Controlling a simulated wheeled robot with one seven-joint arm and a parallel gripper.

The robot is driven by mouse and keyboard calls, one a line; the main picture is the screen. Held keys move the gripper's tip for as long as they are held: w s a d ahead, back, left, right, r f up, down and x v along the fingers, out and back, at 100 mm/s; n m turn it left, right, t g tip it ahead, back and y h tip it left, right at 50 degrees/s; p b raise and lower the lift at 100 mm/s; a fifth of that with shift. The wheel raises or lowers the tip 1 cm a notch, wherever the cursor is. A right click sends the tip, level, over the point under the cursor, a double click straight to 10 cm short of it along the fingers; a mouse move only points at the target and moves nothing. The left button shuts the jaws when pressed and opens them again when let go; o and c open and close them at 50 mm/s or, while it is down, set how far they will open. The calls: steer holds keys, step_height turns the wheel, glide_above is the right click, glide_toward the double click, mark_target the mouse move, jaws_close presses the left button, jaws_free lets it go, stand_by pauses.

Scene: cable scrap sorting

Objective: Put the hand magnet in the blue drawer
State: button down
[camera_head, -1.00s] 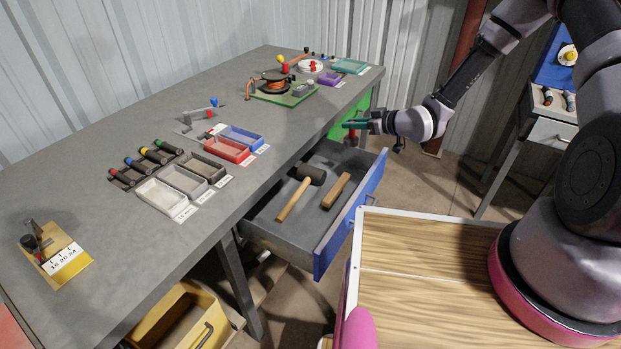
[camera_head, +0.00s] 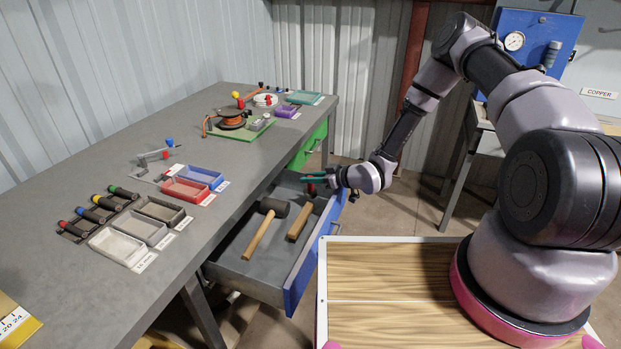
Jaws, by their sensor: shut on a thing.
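The blue drawer (camera_head: 302,268) is pulled out from under the grey workbench, its grey inside open to view. A dark-headed mallet (camera_head: 258,234) and a wooden block (camera_head: 300,221) lie in it. My gripper (camera_head: 314,179), with teal fingers, is over the far end of the drawer. It is shut on a small red and dark thing (camera_head: 311,188), seemingly the hand magnet, which hangs just below the fingers. The fingers partly hide it, and its exact height above the drawer floor is hard to tell.
The workbench (camera_head: 75,195) holds small trays, including a red tray (camera_head: 187,190) and a blue tray (camera_head: 203,176), several dark-handled tools and a cable spool (camera_head: 231,119). A green drawer (camera_head: 310,146) is beyond the blue one. A wood-topped surface (camera_head: 385,285) is at the front right.

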steer(key=shift+f, duration=0.25)
steer(key=shift+f, duration=0.15)
steer(key=c, duration=0.7)
jaws_free()
